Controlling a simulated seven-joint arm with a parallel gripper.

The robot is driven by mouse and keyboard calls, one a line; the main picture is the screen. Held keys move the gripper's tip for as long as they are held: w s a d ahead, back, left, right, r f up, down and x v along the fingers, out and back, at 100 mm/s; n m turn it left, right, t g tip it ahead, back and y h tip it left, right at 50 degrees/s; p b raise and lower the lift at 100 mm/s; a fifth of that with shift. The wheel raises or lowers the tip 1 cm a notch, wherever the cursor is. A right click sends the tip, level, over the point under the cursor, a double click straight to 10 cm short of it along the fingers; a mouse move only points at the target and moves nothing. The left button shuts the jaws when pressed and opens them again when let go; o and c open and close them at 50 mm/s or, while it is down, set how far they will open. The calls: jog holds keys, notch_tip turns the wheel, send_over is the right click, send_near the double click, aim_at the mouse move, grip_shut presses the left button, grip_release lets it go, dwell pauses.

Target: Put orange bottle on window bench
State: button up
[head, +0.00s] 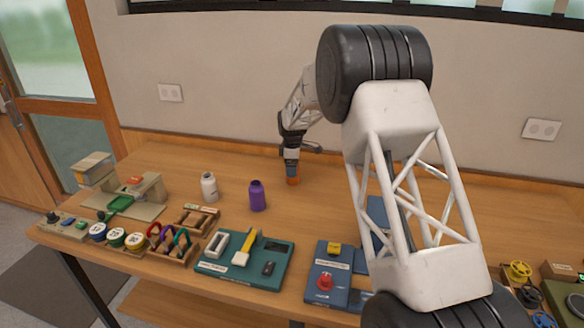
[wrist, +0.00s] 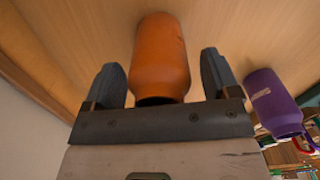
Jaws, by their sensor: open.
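The orange bottle (wrist: 160,58) stands on the wooden table, between the two open fingers of my gripper (wrist: 160,80) in the wrist view. A gap shows between the bottle and the finger on each side. In the head view my gripper (head: 292,165) is at the back of the table, and only a low part of the orange bottle (head: 293,181) shows beneath it. I cannot make out a window bench as such; the wooden table (head: 330,205) is the surface under the bottle.
A purple bottle (head: 257,196) and a white bottle (head: 209,186) stand to the left of my gripper. A green board (head: 215,268), a blue board (head: 340,292) and carabiners (head: 168,238) line the front. The table around the orange bottle is clear.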

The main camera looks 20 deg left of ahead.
notch_tip(320, 180, up, 12)
dwell(0.7)
jog(key=shift+r, duration=0.1)
dwell(0.7)
jog(key=shift+d+r, duration=0.1)
jog(key=shift+d, duration=0.1)
jog(key=s+d+r+m+t, duration=0.1)
jog(key=s+d+r+m, duration=0.55)
jog(key=s+d, duration=0.65)
jog(key=s+d+r+m, duration=0.3)
jog(key=s+d+r, duration=0.8)
jog(key=d, duration=0.4)
jog(key=s+d+f+m, duration=0.3)
jog(key=s+d, duration=0.2)
jog(key=s, duration=0.7)
jog(key=s+d+f+m+t, duration=0.1)
jog(key=s+d+m, duration=0.3)
jog(key=s, duration=0.9)
jog(key=s+d+f+m, duration=0.4)
jog(key=s+d, duration=0.2)
jog(key=s, duration=0.6)
jog(key=shift+s+d+f+t, duration=0.2)
jog(key=shift+d+f+t, duration=0.1)
jog(key=shift+d+f, duration=0.05)
